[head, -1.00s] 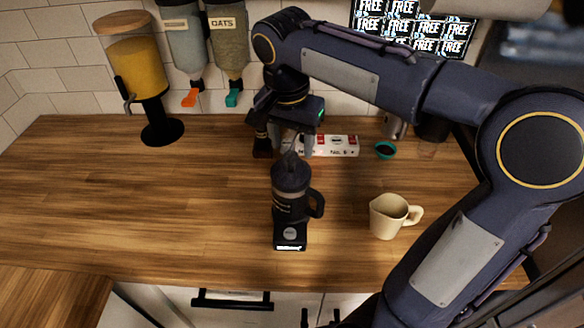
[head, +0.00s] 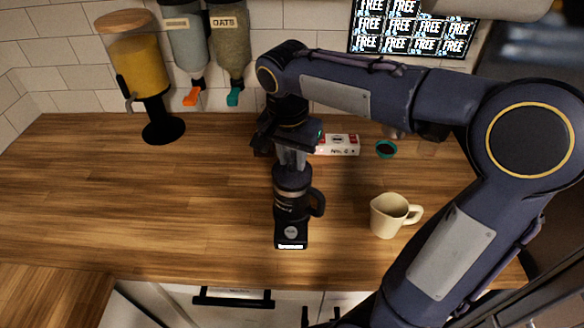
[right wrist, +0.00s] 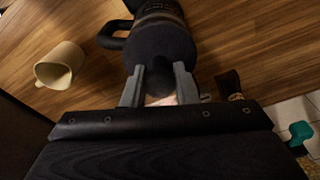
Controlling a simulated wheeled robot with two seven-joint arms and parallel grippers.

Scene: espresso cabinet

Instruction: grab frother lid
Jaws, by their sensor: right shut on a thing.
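The black frother (head: 290,208) stands upright on its base on the wooden counter, its handle to the right. Its dark lid (head: 291,178) is on top; the round lid (right wrist: 152,48) also shows in the right wrist view. My right gripper (head: 291,161) points down from above at the lid. In the right wrist view its two fingers (right wrist: 160,86) are shut on the lid's small top knob, which is mostly hidden between them. The lid appears seated on the frother. My left gripper is not in view.
A cream pitcher (head: 389,216) stands right of the frother. A white and red box (head: 340,145) and a small teal bowl (head: 386,149) lie behind. A yellow-filled dispenser (head: 139,70) is at the back left. The left counter is clear.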

